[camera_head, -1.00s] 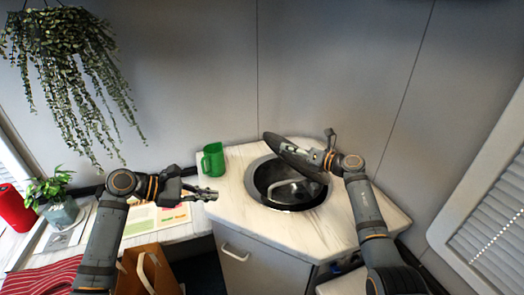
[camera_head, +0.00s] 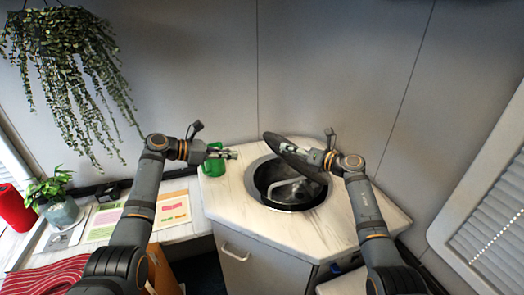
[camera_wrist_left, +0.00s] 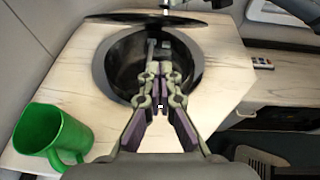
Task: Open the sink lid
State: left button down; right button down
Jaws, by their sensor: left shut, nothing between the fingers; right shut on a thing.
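The sink lid (camera_head: 294,158) is a dark disc, tilted up above the back of the round sink (camera_head: 290,186) in the head view. My right gripper (camera_head: 322,160) is shut on the lid at its right side. The sink basin and its metal faucet show uncovered under the lid. In the left wrist view the lid (camera_wrist_left: 145,18) appears as a thin dark edge over the sink's far side.
The green mug (camera_head: 214,166) stands on the counter near the wall, close to my left gripper. A potted plant (camera_head: 60,208) and papers (camera_head: 163,208) lie on the lower table at left. A paper bag (camera_head: 163,270) stands below. The counter's front is clear.

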pick_arm(q)
jog(key=d+r+x, duration=0.1)
jog(key=r+x, duration=0.1)
jog(key=x, duration=0.9)
jog(key=shift+w+r, duration=0.25)
jog(key=shift+d, duration=0.1)
jog(key=shift+w+d+r+y, duration=0.2)
jog(key=shift+d+r+y, duration=0.3)
jog(key=shift+r, duration=0.4)
pick_arm(e)
jog(key=c, duration=1.1)
grip_release()
